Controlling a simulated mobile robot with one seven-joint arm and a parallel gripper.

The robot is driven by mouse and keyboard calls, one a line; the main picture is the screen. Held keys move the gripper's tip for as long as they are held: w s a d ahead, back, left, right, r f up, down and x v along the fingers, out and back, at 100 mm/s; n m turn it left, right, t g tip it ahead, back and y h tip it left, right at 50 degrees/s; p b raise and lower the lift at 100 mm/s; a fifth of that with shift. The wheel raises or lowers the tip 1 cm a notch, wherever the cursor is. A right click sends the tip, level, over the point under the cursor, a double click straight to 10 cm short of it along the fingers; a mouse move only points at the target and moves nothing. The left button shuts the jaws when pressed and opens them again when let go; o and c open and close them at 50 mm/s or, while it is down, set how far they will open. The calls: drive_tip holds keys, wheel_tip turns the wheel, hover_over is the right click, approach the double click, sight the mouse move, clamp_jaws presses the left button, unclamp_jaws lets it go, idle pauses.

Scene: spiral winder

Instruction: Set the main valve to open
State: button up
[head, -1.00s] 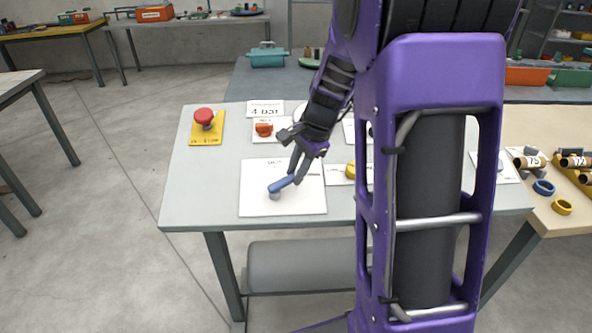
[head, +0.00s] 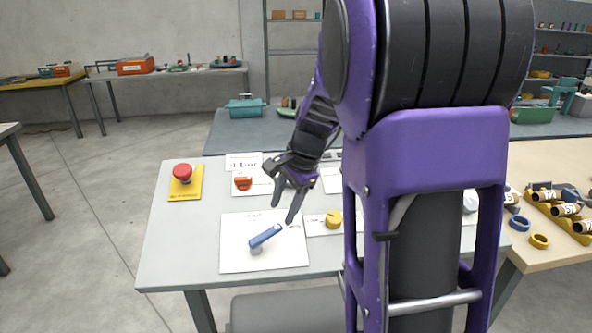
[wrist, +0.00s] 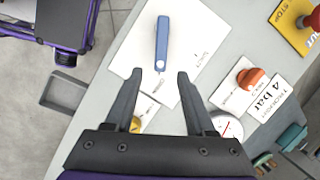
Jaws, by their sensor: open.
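The main valve is a blue lever (head: 264,236) on a grey pivot, mounted on a white plate (head: 232,258) on the table. Its free end points away from me and to the right. In the wrist view the lever (wrist: 161,45) lies ahead of the fingertips, its near end toward a small label on the plate too blurred to read. Another small label sits at the plate's right side there. My gripper (head: 283,214) is open and empty, above the far part of the plate, apart from the lever. In the wrist view its fingers (wrist: 158,77) are spread with nothing between them.
A red stop button (head: 182,172) on a yellow plate, an orange knob (head: 243,183) and a yellow knob (head: 333,218) stand around the plate. A round gauge (wrist: 227,127) shows in the wrist view. My arm hides the table's right part.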

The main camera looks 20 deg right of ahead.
drive_tip(key=p+v, duration=0.1)
drive_tip(key=v, duration=1)
drive_tip(key=shift+r, duration=0.1)
